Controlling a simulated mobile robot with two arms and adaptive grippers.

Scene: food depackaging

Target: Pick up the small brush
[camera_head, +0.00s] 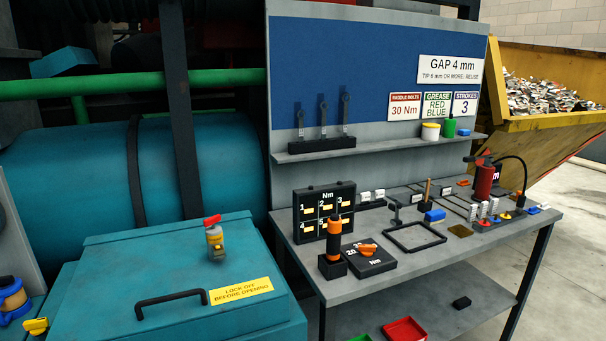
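No brush shows clearly enough to be sure of. Neither of my grippers is in view.
A black rectangular frame (387,241) lies in front of the handle. An orange-and-black tool (334,238) and a numbered black case (306,226) stand to the left. A red canister (484,180) with a black hose stands to the right. A shelf (370,148) hangs behind.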

